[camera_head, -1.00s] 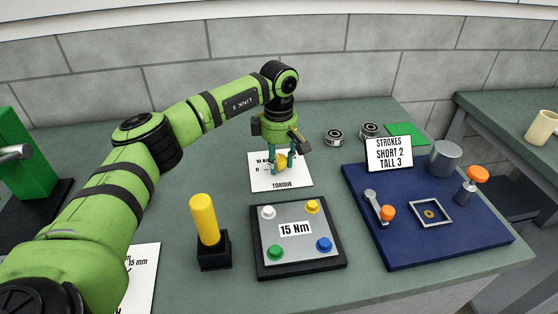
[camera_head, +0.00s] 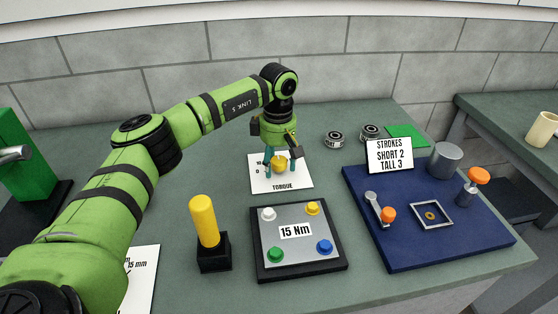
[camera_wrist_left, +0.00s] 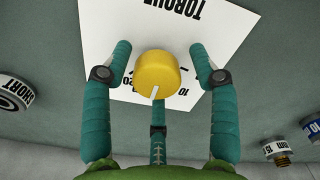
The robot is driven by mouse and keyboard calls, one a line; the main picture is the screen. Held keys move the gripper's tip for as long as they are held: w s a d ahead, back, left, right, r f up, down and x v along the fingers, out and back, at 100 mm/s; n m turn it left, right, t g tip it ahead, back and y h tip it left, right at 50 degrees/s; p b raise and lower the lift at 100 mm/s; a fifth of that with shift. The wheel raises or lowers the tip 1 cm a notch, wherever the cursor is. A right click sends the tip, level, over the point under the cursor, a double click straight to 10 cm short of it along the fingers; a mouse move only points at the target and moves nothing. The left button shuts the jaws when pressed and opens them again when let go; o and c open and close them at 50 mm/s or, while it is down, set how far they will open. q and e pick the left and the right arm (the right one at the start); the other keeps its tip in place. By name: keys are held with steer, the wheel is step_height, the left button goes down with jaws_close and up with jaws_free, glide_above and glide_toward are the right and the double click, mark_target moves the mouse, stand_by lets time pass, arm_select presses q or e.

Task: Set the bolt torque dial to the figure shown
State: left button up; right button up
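The torque dial is a yellow knob (camera_head: 280,162) on a white card (camera_head: 292,182) marked TORQUE. My left gripper (camera_head: 281,163) is over it, fingers pointing down. In the left wrist view the knob (camera_wrist_left: 157,73) stands between the teal fingers (camera_wrist_left: 160,62), with a narrow gap on each side; a third finger is behind it. The knob's white pointer aims down in that view, between a partly hidden 20 on the left and 10 on the right. The 15 Nm sign (camera_head: 295,231) is on a grey panel (camera_head: 266,244). My right gripper is out of view.
The panel has white, yellow, green and blue buttons. A yellow-handled post (camera_head: 204,222) stands left of it. A blue board (camera_head: 455,250) with a STROKES sign (camera_head: 389,155) lies on the right.

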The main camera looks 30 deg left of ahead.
mark_target(278, 159)
arm_select(q)
steer(key=shift+w+d+r, duration=0.1)
steer(key=shift+r, duration=0.5)
step_height(278, 159, up, 11)
steer(key=shift+f, duration=0.1)
stand_by(0.4)
